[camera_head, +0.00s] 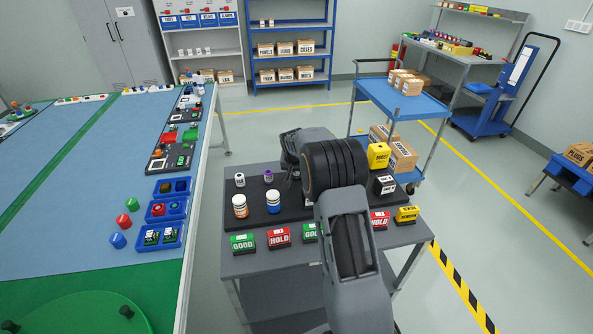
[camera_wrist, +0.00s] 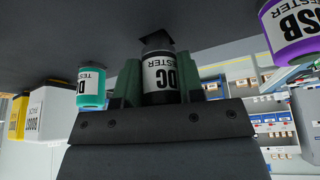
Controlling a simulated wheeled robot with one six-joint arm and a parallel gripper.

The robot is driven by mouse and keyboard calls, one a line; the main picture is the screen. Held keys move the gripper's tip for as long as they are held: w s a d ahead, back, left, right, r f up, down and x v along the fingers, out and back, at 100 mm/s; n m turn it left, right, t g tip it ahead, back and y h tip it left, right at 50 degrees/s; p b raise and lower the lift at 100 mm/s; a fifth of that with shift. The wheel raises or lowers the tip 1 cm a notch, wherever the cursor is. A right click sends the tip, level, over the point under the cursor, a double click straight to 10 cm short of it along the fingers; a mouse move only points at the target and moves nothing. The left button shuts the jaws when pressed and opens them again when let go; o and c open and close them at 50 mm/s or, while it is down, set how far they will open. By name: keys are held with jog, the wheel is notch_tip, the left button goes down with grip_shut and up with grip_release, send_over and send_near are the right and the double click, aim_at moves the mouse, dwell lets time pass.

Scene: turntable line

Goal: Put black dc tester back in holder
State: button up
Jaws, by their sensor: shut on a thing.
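In the wrist view, which looks upside down, my gripper (camera_wrist: 162,84) is shut on the black DC tester (camera_wrist: 159,76), with a green finger on each side. The tester's base end is close to a dark square piece at the dark board (camera_wrist: 60,30). I cannot tell whether it is seated there. A teal tester (camera_wrist: 91,88) stands on one side and a purple USB tester (camera_wrist: 291,30) on the other. In the head view the dark board (camera_head: 300,207) lies on the grey table.
White and orange (camera_head: 240,206) and white and blue (camera_head: 273,202) bottles stand on the board's left. A yellow box (camera_head: 378,155) and a black and white box (camera_head: 384,184) stand right of my arm. GOOD (camera_head: 242,243) and HOLD (camera_head: 279,236) blocks line the front edge.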

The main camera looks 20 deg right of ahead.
jog(key=shift+f+b, duration=0.5)
jog(key=shift+f, duration=0.15)
jog(key=o, duration=1.1)
jog(key=shift+c, duration=0.2)
jog(key=shift+r, duration=0.1)
jog(key=b+v, duration=0.1)
jog(key=v, duration=1.2)
jog(key=shift+r, duration=0.35)
jog(key=s+a+n+y, duration=0.1)
jog(key=s+a+n, duration=0.2)
jog(key=s, duration=1.1)
jog(key=s+a+f+n+y, duration=0.1)
jog(key=s+a+n, duration=0.2)
jog(key=s+a, duration=0.4)
jog(key=shift+s+a+f, duration=0.35)
jog(key=shift+s+a, duration=0.05)
jog(key=shift+s, duration=3.95)
